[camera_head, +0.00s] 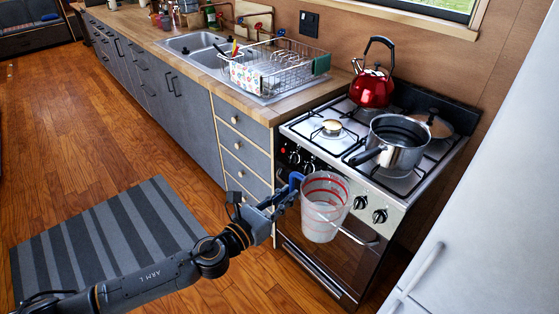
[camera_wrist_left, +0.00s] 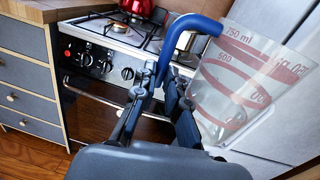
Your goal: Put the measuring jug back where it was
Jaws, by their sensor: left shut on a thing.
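The measuring jug (camera_head: 324,212) is clear with red markings and a blue handle. In the head view it hangs upright in the air in front of the stove's oven door. My left gripper (camera_head: 291,190) is shut on its blue handle. In the left wrist view the jug (camera_wrist_left: 250,85) is at the right, slightly tilted in the picture, with its volume marks showing. There the gripper (camera_wrist_left: 172,85) closes around the handle. The jug looks empty. My right gripper is not in view.
The stove (camera_head: 345,130) carries a red kettle (camera_head: 372,88) and a steel pot (camera_head: 397,145). A wooden counter (camera_head: 262,112) with a dish rack (camera_head: 278,68) and sink (camera_head: 196,45) runs left. A white fridge (camera_head: 490,190) stands right. A striped mat (camera_head: 110,240) lies on the open floor.

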